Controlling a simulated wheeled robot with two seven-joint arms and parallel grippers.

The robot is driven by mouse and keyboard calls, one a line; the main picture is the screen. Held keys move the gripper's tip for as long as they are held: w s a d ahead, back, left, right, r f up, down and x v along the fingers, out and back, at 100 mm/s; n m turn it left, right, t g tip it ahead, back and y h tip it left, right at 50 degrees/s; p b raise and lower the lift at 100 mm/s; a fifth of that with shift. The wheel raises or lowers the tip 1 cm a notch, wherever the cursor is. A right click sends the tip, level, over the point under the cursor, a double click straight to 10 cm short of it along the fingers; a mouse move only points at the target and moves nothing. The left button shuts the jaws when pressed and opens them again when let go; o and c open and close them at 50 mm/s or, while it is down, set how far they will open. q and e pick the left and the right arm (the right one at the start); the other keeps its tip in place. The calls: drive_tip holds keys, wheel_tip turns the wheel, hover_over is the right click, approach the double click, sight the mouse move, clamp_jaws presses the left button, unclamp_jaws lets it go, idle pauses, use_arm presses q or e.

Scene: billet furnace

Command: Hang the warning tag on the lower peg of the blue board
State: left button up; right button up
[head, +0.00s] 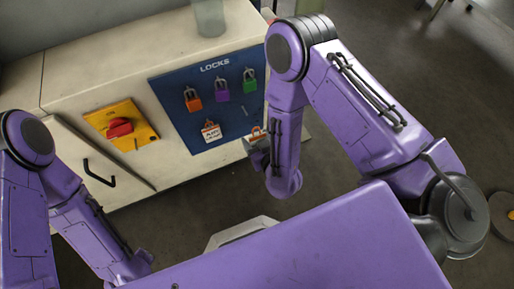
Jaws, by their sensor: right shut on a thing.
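The blue board (172,92), marked LOCKS, is on the front of the pale cabinet. A white tag with a red-orange top (211,132) hangs low on the board. My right gripper (257,151) is at the board's lower right edge, shut on a second tag with an orange top (256,132). This held tag is partly hidden by the gripper and arm, and I cannot tell whether it touches the board. A small light mark, possibly the lower peg (245,112), shows just above it. My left gripper (142,259) is low at the left, its fingers unclear.
Orange (193,101), purple (222,91) and green (249,82) padlocks hang along the board's upper part. A yellow plate with a red switch (120,127) is left of the board. A translucent container (209,17) stands on the cabinet top (130,45). A black door handle (98,176) sticks out at lower left.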

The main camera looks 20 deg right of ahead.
sight(243, 117)
drive_tip(key=shift+w, duration=0.25)
drive_tip(key=shift+w+a+f+b, duration=0.15)
drive_tip(key=shift+w+b, duration=0.15)
drive_tip(key=shift+w, duration=0.9)
drive_tip(key=shift+w+d+f+b, duration=0.15)
drive_tip(key=shift+w+b, duration=0.15)
drive_tip(key=shift+w, duration=0.85)
drive_tip(key=shift+w+a+f+b, duration=0.15)
drive_tip(key=shift+w+b, duration=0.15)
drive_tip(key=shift+w, duration=0.9)
drive_tip(key=shift+w+f, duration=0.2)
drive_tip(key=shift+w, duration=0.3)
drive_tip(key=shift+w+r, duration=0.1)
